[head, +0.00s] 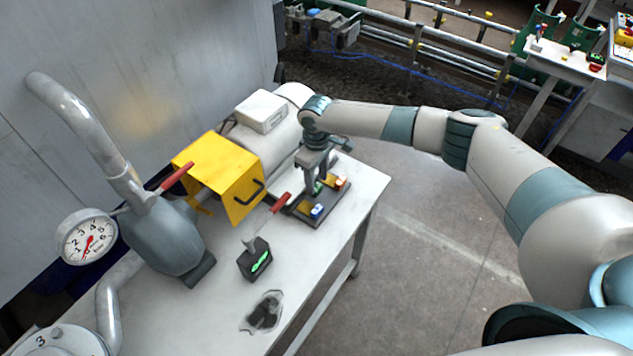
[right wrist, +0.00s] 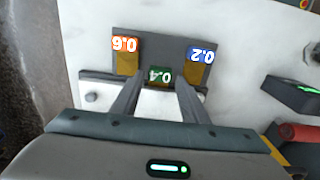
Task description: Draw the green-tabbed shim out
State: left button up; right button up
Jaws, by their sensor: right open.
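The green-tabbed shim (right wrist: 160,76), marked 0.4, sits between the orange-tabbed 0.6 shim (right wrist: 125,50) and the blue-tabbed 0.2 shim (right wrist: 200,52) on a dark holder (right wrist: 165,37). In the head view its green tab (head: 318,188) shows small below my right gripper (head: 317,176). In the right wrist view my right gripper (right wrist: 157,92) is open, its fingers either side of the green tab. I cannot tell whether they touch it. The orange tab (head: 341,181) and blue tab (head: 317,211) also show in the head view. My left gripper is out of view.
A yellow guard (head: 222,172), a motor and a pump with a gauge (head: 87,238) line the wall side. The front table edge is mostly clear.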

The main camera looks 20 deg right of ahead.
aim_at(317, 187)
jog(key=shift+f, duration=1.6)
jog(key=shift+c, duration=0.3)
